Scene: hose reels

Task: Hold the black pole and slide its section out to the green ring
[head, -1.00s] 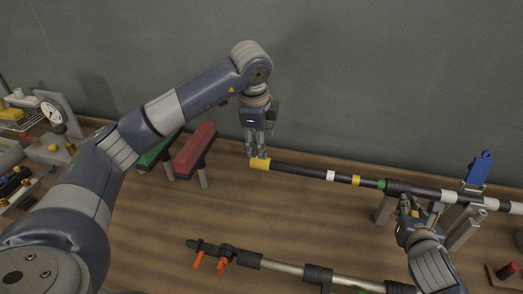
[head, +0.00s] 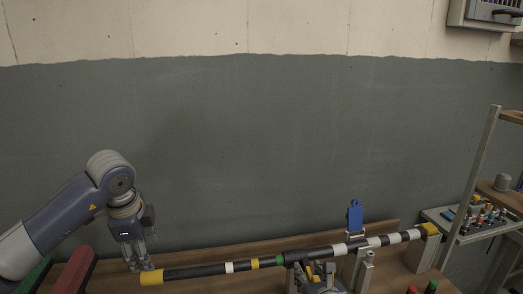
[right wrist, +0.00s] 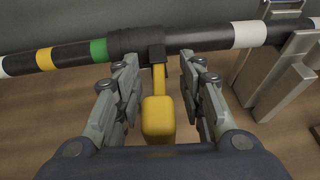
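The black pole (head: 210,270) lies level across supports, with a yellow end cap (head: 151,278), white and yellow bands, and a green ring (head: 279,260). In the right wrist view the green ring (right wrist: 98,50) shows just left of the black collar (right wrist: 124,42). A yellow lever (right wrist: 158,120) hangs from the collar's clamp. My right gripper (right wrist: 160,88) is open, its fingers on both sides of the lever with gaps. It is partly seen in the head view (head: 318,272). My left gripper (head: 142,266) points down at the end cap; its grip is unclear.
A blue upright piece (head: 355,216) stands behind the pole near a grey support (head: 365,270). Green and red blocks (head: 75,271) are at lower left. A shelf with small items (head: 482,222) is at right.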

